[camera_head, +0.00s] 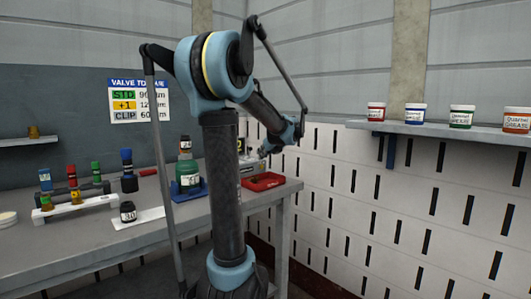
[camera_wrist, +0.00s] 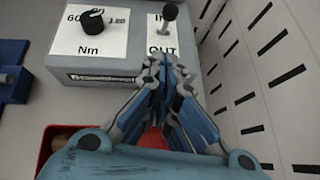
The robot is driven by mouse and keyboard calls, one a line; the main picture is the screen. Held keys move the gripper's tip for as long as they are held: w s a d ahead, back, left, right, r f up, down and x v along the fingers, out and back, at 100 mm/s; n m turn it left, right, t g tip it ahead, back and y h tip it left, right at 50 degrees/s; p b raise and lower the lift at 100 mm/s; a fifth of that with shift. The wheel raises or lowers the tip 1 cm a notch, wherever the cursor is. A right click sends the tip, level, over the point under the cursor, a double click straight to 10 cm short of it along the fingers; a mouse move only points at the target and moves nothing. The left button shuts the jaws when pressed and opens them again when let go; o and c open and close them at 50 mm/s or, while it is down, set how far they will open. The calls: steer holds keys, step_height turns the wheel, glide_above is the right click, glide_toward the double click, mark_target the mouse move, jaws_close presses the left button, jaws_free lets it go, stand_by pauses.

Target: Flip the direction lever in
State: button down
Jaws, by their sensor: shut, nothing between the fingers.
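In the head view my gripper (camera_head: 265,150) is small, over the bench's far right corner, and the lever cannot be made out.
A black dial (camera_wrist: 92,21) marked Nm is left of the lever. A red tray (camera_head: 262,181) lies in front of the box. A white slotted wall (camera_wrist: 262,75) stands close on the right. Bottles and a rack (camera_head: 75,207) occupy the bench's left part.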

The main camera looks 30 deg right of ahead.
steer(key=shift+w+a, duration=0.2)
steer(key=shift+w, duration=1.1)
steer(key=shift+w+a, duration=0.15)
steer(key=shift+w, duration=1.1)
steer(key=shift+d, duration=0.15)
steer(key=shift+r, duration=0.1)
